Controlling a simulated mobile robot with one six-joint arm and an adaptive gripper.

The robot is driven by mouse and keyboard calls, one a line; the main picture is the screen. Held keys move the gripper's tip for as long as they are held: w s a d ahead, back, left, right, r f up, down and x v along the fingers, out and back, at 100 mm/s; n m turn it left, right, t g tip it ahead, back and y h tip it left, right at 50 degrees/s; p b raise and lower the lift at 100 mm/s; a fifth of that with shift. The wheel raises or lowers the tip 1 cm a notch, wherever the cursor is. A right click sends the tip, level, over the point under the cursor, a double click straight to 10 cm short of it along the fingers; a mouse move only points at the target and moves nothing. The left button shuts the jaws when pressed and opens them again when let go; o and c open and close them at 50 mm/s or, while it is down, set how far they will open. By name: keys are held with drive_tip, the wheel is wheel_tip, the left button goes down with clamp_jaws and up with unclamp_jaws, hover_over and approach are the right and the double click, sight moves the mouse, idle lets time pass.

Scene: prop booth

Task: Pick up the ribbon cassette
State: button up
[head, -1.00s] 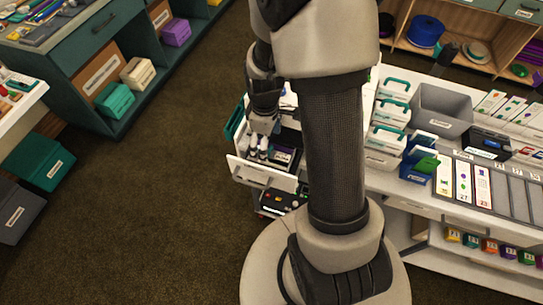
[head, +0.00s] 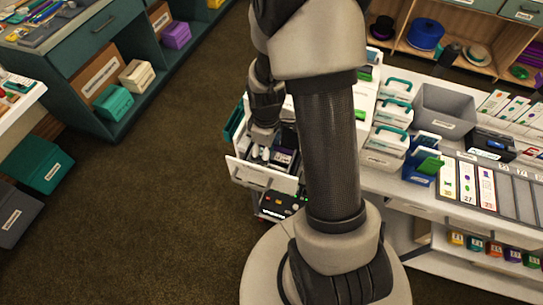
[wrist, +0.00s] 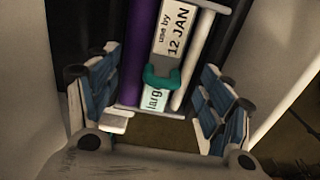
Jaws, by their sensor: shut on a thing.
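The ribbon cassette (wrist: 172,67) has a purple roll on one side, a pale roll on the other and a white label reading "use by 12 JAN" with a teal piece below it. In the wrist view it lies between the two blue-padded fingers of my gripper (wrist: 160,95), which is shut on it. The finger contact itself is partly hidden. In the head view my gripper (head: 262,148) reaches down into the open white drawer (head: 262,177). A dark, labelled item (head: 285,158) shows in the drawer beside the fingers; I cannot tell whether it is the cassette.
My arm hides part of the white counter. On it stand a grey bin (head: 443,112), teal-handled boxes (head: 393,113) and a blue holder (head: 422,168). A black box with buttons (head: 279,205) sits below the drawer. The floor (head: 150,220) to the left is clear.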

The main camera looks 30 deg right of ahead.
drive_tip(key=shift+c, duration=0.6)
drive_tip(key=shift+r, duration=0.55)
wheel_tip(320, 180, up, 19)
drive_tip(key=p, duration=0.6)
